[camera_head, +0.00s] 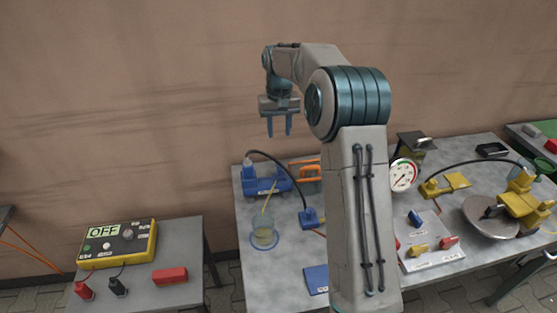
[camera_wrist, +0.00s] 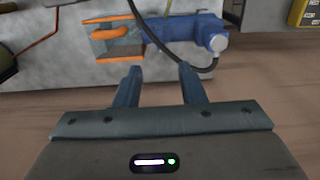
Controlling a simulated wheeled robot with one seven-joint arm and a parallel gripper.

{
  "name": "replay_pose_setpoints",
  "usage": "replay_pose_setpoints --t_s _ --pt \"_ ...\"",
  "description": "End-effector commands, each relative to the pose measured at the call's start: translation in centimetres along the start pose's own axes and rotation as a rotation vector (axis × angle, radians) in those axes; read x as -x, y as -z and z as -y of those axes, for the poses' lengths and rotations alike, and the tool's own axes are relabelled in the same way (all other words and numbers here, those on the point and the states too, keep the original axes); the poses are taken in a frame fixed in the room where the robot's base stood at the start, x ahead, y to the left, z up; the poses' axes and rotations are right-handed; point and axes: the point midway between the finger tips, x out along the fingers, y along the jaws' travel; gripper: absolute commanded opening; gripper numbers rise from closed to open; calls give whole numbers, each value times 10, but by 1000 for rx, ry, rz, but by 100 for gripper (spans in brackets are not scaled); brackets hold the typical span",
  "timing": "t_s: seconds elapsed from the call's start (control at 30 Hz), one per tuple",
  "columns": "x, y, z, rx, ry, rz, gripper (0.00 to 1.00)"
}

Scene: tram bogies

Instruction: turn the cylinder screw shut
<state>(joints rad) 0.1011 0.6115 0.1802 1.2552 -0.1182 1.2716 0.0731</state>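A blue cylinder (camera_head: 267,184) with a pale cap (camera_head: 248,161) lies at the back left of the middle table. A black hose and a yellow tube run from around it. The cylinder (camera_wrist: 188,33) and its pale cap (camera_wrist: 217,43) also show in the wrist view. The screw itself is too small to make out. My gripper (camera_head: 279,130) hangs in the air above the cylinder, its fingers pointing down, open and empty. In the wrist view my gripper (camera_wrist: 159,72) shows its two fingers apart with nothing between them.
An orange clamp (camera_head: 304,172) is right of the cylinder. A glass jar (camera_head: 264,235) with the yellow tube stands in front, near a blue block (camera_head: 312,218). A gauge (camera_head: 403,175) stands further right. A wall is behind the table.

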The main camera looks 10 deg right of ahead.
Motion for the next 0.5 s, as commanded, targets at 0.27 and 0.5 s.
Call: replay_pose_setpoints --t_s 0.27,0.5 --pt "-18 18 -3 -8 9 16 36" --pt "-57 17 -2 -7 10 19 36"
